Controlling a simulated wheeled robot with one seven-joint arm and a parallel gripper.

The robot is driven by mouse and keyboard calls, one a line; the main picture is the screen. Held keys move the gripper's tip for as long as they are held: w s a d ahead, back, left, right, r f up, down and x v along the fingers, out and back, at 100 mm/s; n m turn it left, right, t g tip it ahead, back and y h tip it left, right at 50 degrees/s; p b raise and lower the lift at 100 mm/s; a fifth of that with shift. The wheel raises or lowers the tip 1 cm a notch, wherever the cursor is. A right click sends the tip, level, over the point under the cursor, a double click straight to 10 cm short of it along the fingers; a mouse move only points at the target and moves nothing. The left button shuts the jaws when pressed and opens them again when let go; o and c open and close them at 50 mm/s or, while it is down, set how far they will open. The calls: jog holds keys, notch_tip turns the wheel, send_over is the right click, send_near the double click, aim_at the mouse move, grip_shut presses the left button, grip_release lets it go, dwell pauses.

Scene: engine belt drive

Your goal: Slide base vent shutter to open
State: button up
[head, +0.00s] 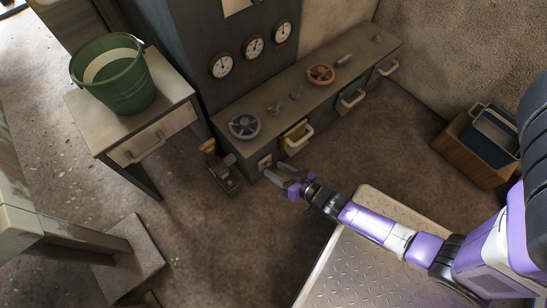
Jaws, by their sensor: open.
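My gripper (272,177) is open at the end of my purple and white arm, with nothing visible between its fingers. It is just in front of the lower left end of the long grey console (330,85). A small pale square plate (265,161) sits on the console's front face, close to the fingertips. It may be the base vent shutter, but it is too small to tell whether it is open or closed. I cannot tell whether the fingers touch it.
A handle with a yellow part behind it (297,137) is right of the plate. A small brass-topped device (222,165) stands on the floor to the left. A table (128,128) holds a green bucket (125,85). A wooden crate (466,158) is at right.

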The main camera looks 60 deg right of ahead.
jog(key=p+v, duration=0.1)
jog(key=v, duration=0.4)
jog(key=shift+s+p, duration=0.35)
jog(key=shift+p, duration=0.05)
jog(key=shift+r, duration=0.1)
